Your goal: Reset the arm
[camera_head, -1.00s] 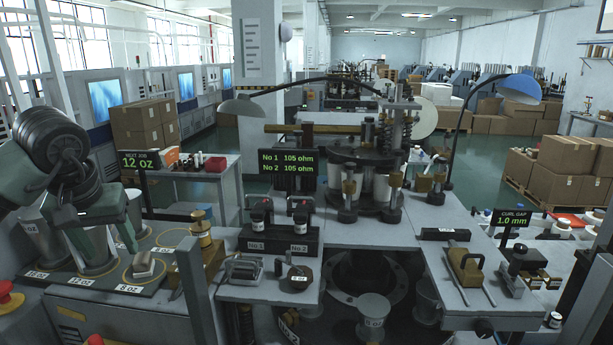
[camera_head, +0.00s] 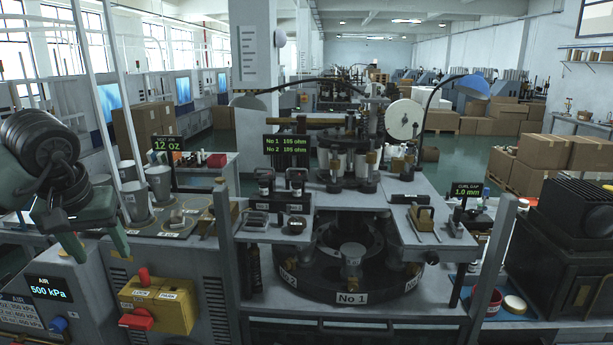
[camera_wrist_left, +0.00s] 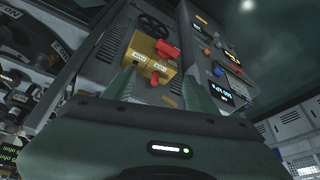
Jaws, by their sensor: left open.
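My left gripper (camera_head: 101,250) hangs at the left of the head view, fingers pointing down and apart, with nothing between them. In the left wrist view its two fingers (camera_wrist_left: 158,84) stand apart and empty. Beyond them is a yellow box (camera_wrist_left: 150,58) with red handles. In the head view this yellow box (camera_head: 172,305) is on the front of the left cabinet, right of and below the gripper. Grey cups (camera_head: 160,182) stand on the dark tray (camera_head: 186,228) behind the gripper, partly hidden by it. My right gripper is not in view.
The machine with a round dark turntable (camera_head: 350,297) fills the middle. An air panel (camera_head: 50,291) reading 500 kPa is below my left arm. A grey post (camera_head: 225,265) stands right of the yellow box. A dark machine (camera_head: 560,260) is at the right.

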